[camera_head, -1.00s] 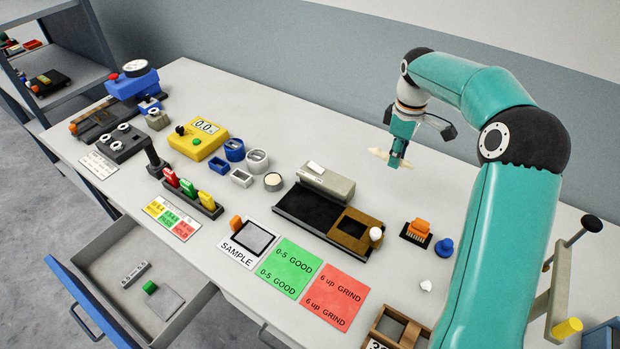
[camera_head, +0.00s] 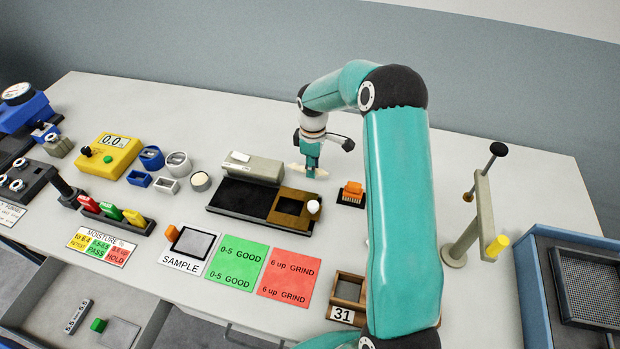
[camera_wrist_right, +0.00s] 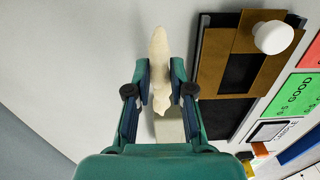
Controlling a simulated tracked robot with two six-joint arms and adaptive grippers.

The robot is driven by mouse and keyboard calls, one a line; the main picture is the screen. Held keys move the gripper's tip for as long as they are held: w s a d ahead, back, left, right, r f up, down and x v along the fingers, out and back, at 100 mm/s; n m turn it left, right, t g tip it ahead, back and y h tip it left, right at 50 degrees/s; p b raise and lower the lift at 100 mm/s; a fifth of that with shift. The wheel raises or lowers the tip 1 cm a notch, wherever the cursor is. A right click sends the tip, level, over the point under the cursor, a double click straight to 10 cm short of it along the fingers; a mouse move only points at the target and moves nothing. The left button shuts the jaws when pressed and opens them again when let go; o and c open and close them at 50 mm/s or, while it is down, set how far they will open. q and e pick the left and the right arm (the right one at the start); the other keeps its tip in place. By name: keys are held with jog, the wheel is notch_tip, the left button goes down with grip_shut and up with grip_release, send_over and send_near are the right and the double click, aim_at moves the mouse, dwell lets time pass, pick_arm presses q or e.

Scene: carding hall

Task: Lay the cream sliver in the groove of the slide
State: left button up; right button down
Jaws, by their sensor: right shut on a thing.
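My right gripper (camera_head: 311,172) is shut on the cream sliver (camera_wrist_right: 158,55), a pale tapered piece that sticks out beyond the fingers. In the head view the sliver's ends (camera_head: 322,172) show on either side of the fingers, just behind the slide. The slide (camera_head: 290,208) is brown with a white knob (camera_head: 313,207) and a dark opening, and sits on the right part of a black track (camera_head: 240,196). In the right wrist view the slide (camera_wrist_right: 222,52) lies to the right of the sliver, apart from it. My left gripper is not in view.
A grey block (camera_head: 254,167) stands behind the track, left of my gripper. Green (camera_head: 236,262) and red (camera_head: 289,275) cards lie in front. A stand with a yellow handle (camera_head: 498,246) is farther right. The table behind the gripper is clear.

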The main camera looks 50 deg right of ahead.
aim_at(312, 184)
notch_tip(312, 184, down, 5)
jog(key=shift+w, duration=0.1)
dwell(0.3)
jog(key=shift+a, duration=0.1)
jog(key=c, duration=1)
grip_release()
jog(key=shift+r, duration=0.1)
